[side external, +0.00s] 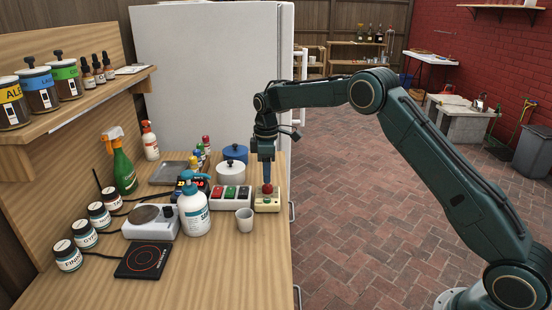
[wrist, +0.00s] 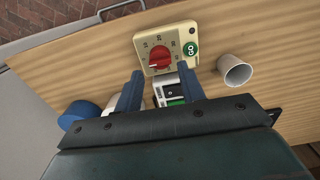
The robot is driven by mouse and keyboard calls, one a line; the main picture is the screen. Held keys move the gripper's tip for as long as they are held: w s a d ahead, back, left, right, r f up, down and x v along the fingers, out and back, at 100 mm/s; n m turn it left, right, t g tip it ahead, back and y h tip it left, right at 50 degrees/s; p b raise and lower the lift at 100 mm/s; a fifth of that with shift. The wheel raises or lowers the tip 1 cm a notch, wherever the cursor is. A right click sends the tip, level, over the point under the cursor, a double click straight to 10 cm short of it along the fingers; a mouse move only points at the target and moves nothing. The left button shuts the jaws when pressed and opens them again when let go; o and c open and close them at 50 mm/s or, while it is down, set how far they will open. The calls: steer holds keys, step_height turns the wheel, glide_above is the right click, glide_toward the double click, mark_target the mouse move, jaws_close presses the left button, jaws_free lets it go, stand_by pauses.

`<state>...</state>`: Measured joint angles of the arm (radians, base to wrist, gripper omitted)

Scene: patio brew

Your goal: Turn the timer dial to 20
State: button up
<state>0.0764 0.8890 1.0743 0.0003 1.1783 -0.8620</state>
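The timer (side external: 268,205) is a cream box near the right edge of the wooden counter. Its red dial (side external: 267,188) stands on top, right under my gripper (side external: 267,178). In the wrist view the red dial (wrist: 159,57) sits on the cream face (wrist: 171,38), ringed by small numbers. Which number it points to is too small to tell. A green button (wrist: 190,48) is beside it. My gripper (wrist: 160,78) points down with its two blue fingers apart and nothing between them. The dial shows just beyond the fingertips; whether they touch it is unclear.
A white cup (side external: 244,219) stands close to the timer. A switch box (side external: 231,196) with coloured switches is left of it, with a white pump bottle (side external: 194,215) beyond. A white pot (side external: 231,172) and a blue pot (side external: 236,153) stand behind. The front counter (side external: 230,275) is clear.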

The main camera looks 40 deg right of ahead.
mark_target(267, 188)
steer(key=shift+f, duration=2.25)
steer(key=c, duration=0.7)
